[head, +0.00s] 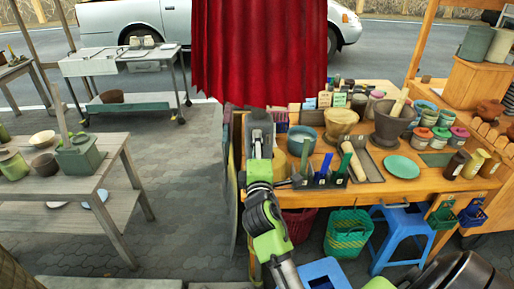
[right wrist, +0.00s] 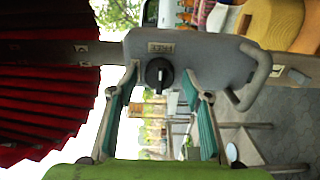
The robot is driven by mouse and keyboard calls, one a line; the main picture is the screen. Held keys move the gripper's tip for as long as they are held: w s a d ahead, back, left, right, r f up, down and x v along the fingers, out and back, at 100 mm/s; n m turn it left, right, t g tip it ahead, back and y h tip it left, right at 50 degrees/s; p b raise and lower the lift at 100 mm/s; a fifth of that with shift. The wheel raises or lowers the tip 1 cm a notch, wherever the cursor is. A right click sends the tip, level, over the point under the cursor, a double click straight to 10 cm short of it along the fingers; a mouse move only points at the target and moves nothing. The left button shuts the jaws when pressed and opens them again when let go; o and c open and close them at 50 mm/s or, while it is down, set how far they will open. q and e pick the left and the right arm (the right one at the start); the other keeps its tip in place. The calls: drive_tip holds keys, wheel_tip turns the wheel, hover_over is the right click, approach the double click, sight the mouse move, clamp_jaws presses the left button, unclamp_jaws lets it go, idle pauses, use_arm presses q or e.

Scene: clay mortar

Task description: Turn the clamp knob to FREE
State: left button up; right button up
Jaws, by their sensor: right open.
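The clamp knob (right wrist: 158,75) is black and round and sits on a grey clamp plate (right wrist: 205,58) in the right wrist view. A small label (right wrist: 160,47) beside the knob seems to read FREE, turned in the picture. I cannot tell clearly where the knob points. My right gripper (right wrist: 161,84) is open, its two teal-padded fingers reaching to either side of the knob. I see no clear contact with it. In the head view my right arm reaches up to a grey part (head: 259,130) below the red canopy, and its fingers cannot be made out. My left gripper is not in view.
The folded red canopy (head: 260,45) hangs close to the clamp. A curved grey handle (right wrist: 258,75) juts from the plate. The wooden stall table (head: 420,190) with pots stands to the right, a grey table (head: 95,180) to the left. Open pavement lies between.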

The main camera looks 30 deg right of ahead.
drive_tip(key=v, duration=0.7)
drive_tip(key=shift+s, duration=0.25)
drive_tip(key=shift+a, duration=0.15)
drive_tip(key=w+a+f+g+y+b, duration=0.1)
drive_tip(key=a+f+y, duration=0.15)
drive_tip(key=f, duration=0.75)
drive_tip(key=w+a+f+g+y, duration=0.15)
drive_tip(key=a+f, duration=0.25)
drive_tip(key=f, duration=0.5)
drive_tip(key=s+a+f+m+g+y+b, duration=0.1)
drive_tip(key=s+a+f+y, duration=0.2)
drive_tip(key=f, duration=0.9)
drive_tip(key=s+a+f+m+g+y, duration=0.1)
drive_tip(key=s+a+f+g, duration=0.3)
drive_tip(key=f, duration=0.7)
drive_tip(key=s+f+m+g+y+b, duration=0.1)
drive_tip(key=s+f+m+g+y, duration=0.15)
drive_tip(key=s+f, duration=1.65)
drive_tip(key=s+d+f+m+g, duration=0.1)
drive_tip(key=s+f, duration=0.3)
drive_tip(key=s, duration=0.7)
drive_tip(key=s+d+f+m+g, duration=0.2)
drive_tip(key=s+f+m+g, duration=0.1)
drive_tip(key=s, duration=0.8)
drive_tip(key=shift+d+f+m+h+b, duration=0.35)
drive_tip(key=shift+f+h+b, duration=0.1)
drive_tip(key=shift+f, duration=0.45)
